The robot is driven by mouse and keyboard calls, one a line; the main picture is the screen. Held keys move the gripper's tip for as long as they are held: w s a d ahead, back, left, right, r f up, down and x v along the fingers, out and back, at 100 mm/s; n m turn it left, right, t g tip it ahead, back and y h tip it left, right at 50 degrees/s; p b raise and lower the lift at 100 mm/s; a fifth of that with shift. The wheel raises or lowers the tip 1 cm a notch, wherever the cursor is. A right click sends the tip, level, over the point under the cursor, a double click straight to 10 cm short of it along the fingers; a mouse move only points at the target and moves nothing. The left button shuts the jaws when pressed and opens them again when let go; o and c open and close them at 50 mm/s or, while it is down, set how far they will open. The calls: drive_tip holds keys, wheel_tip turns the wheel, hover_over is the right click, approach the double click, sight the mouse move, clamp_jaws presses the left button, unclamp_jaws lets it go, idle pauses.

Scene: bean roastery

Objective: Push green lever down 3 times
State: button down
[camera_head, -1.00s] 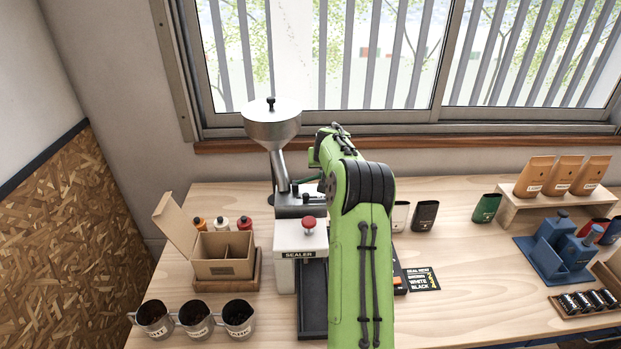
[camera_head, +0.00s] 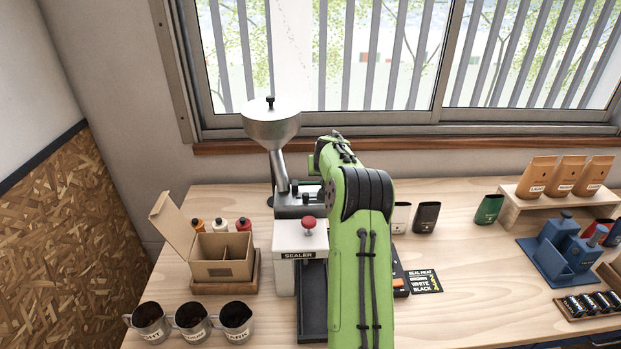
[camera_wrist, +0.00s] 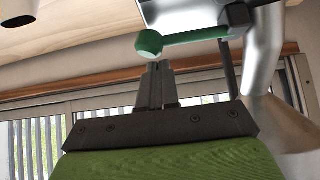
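In the wrist view the green lever (camera_wrist: 190,36) runs sideways from a dark pivot at upper right to a round green knob (camera_wrist: 149,44). My gripper (camera_wrist: 156,68) shows below it with its dark fingers together, empty, and the tips close to the knob. I cannot tell whether they touch it. In the head view my green arm hides the gripper and the lever. The machine there has a metal hopper (camera_head: 271,126) on a slanted pipe.
The white sealer (camera_head: 299,240) with a red knob stands left of my arm. An open cardboard box (camera_head: 222,270) and several metal cups (camera_head: 191,320) are farther left. Bags and a blue holder (camera_head: 556,250) stand at right. The table between is partly clear.

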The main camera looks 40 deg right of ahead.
drive_tip(key=shift+a, duration=0.1)
wheel_tip(320, 180, up, 6)
drive_tip(key=p, duration=0.4)
drive_tip(key=shift+r+p, duration=0.2)
drive_tip(key=shift+p, duration=0.1)
drive_tip(key=shift+f, duration=0.1)
idle(1.5)
